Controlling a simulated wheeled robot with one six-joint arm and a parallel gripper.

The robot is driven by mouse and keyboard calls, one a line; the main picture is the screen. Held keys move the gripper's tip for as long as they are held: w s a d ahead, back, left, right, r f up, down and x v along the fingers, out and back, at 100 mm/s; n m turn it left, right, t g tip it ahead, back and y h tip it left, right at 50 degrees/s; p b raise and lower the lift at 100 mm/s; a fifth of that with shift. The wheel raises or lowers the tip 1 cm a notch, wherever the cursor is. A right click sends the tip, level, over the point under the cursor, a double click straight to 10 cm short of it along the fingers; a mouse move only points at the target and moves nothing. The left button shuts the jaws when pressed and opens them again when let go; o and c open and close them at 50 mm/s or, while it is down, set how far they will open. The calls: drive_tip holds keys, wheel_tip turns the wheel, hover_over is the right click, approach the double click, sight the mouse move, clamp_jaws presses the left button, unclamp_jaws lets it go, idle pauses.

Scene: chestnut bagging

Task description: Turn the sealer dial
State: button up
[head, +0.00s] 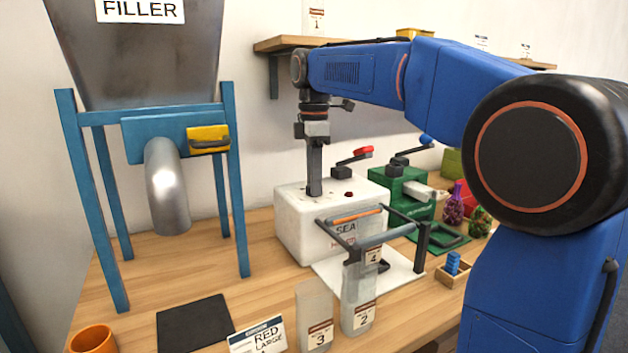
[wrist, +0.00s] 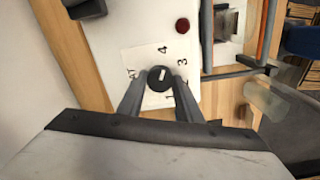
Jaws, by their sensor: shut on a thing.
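The white sealer (head: 290,225) stands on the wooden table in the middle of the head view, with a red-knobbed lever (head: 362,151) and a sealing bar at its front. In the wrist view its white top (wrist: 130,30) carries a black dial (wrist: 160,78) with a white mark, and a label with numbers around it. My gripper (head: 314,190) points straight down onto the sealer's top. In the wrist view my gripper (wrist: 159,84) has its two fingers closed around the dial, one on each side. In the head view the fingers hide the dial.
A dark red button (wrist: 182,25) sits near the dial. The filler (head: 140,60) on its blue frame stands at left. A green machine (head: 400,192) stands right of the sealer. Clear bags (head: 314,305), a black mat (head: 194,324) and an orange cup (head: 93,341) are in front.

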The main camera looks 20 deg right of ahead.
drive_tip(key=shift+n, duration=1)
drive_tip(key=o, duration=1)
drive_tip(key=shift+o, duration=0.2)
wheel_tip(320, 180, up, 17)
drive_tip(key=shift+r, duration=0.15)
drive_tip(key=shift+s, duration=0.15)
